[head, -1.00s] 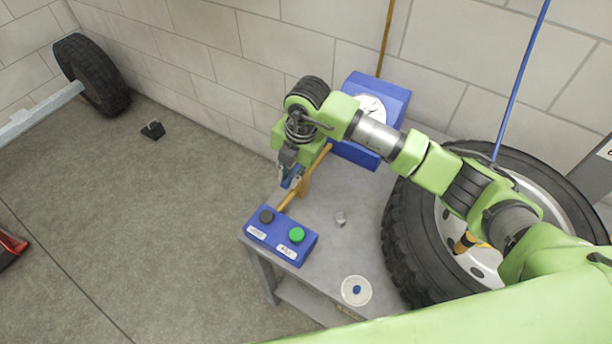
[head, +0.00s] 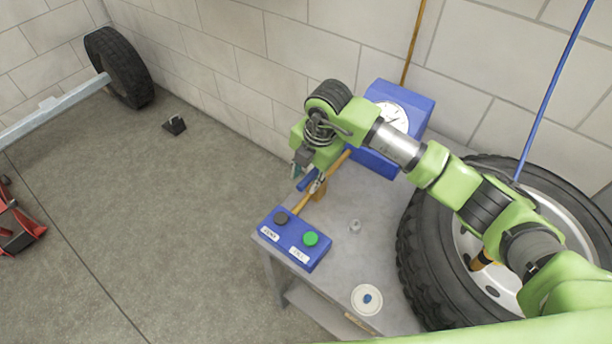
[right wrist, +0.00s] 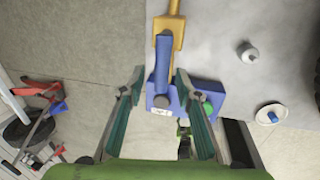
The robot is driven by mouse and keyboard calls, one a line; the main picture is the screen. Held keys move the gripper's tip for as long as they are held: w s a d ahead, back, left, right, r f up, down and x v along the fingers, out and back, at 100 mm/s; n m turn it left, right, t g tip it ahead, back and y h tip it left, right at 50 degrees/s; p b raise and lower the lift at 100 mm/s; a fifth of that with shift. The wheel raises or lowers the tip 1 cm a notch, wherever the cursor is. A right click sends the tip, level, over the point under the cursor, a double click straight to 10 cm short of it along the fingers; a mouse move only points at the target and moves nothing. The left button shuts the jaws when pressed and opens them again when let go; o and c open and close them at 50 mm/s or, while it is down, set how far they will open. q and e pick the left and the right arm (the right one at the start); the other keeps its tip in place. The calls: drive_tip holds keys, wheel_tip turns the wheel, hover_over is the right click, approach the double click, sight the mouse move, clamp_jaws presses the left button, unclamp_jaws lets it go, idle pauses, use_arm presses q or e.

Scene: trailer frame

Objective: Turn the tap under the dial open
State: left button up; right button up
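The tap is a brass fitting (head: 319,192) on a brass pipe, with a blue lever handle (head: 306,181). In the right wrist view the blue handle (right wrist: 162,64) points down the picture from the brass body (right wrist: 170,30). The dial (head: 394,116) is a white round face on a blue box (head: 378,160) by the wall, partly hidden by my right arm. My right gripper (head: 308,174) is at the handle. In the right wrist view its fingers (right wrist: 159,76) are open, one each side of the handle, with gaps visible.
A blue button box (head: 290,245) with a dark and a green button sits at the grey table's (head: 385,210) front left. A small metal piece (head: 355,226) and a white disc (head: 367,299) lie on the table. A large wheel (head: 430,260) stands at right. Floor to the left is mostly open.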

drive_tip(key=v, duration=1.2)
drive_tip(key=shift+a+f, duration=0.1)
drive_tip(key=shift+a, duration=0.05)
